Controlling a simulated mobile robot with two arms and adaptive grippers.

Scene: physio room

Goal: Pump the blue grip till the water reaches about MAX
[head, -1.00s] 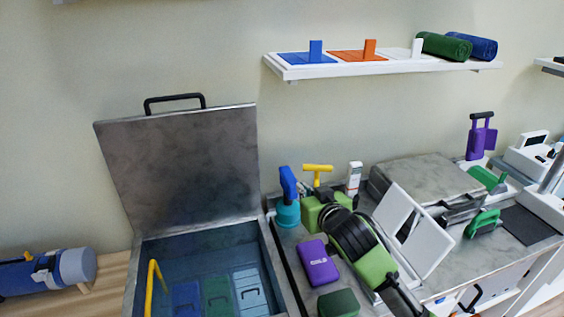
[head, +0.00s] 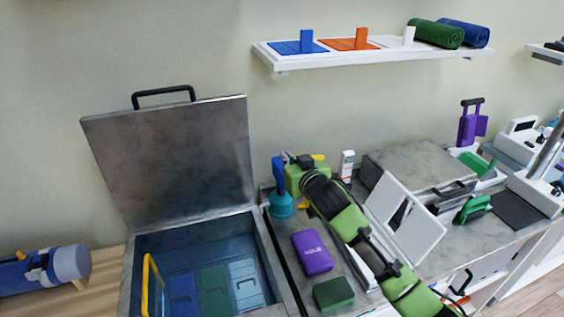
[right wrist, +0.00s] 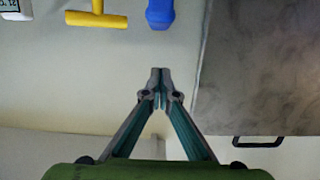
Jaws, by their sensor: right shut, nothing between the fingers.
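The blue grip (head: 279,171) stands upright on a teal base (head: 282,204) on the counter, just right of the open water bath (head: 262,238). It also shows at the top of the right wrist view (right wrist: 160,13). Blue-tinted water lies in the bath; I cannot make out a MAX mark or the exact level. My right gripper (head: 289,158) is beside the upper part of the grip, on its right in the head view. Its fingers (right wrist: 160,75) are closed together and empty, with a gap to the grip in the wrist view. My left gripper is not in view.
A yellow T-handle (right wrist: 97,18) is partly hidden behind my right gripper in the head view. A purple pack (head: 311,252) and a dark green pack (head: 333,293) lie on the counter. The bath's raised lid (head: 170,160) stands at the left. A white box (head: 347,165) stands behind.

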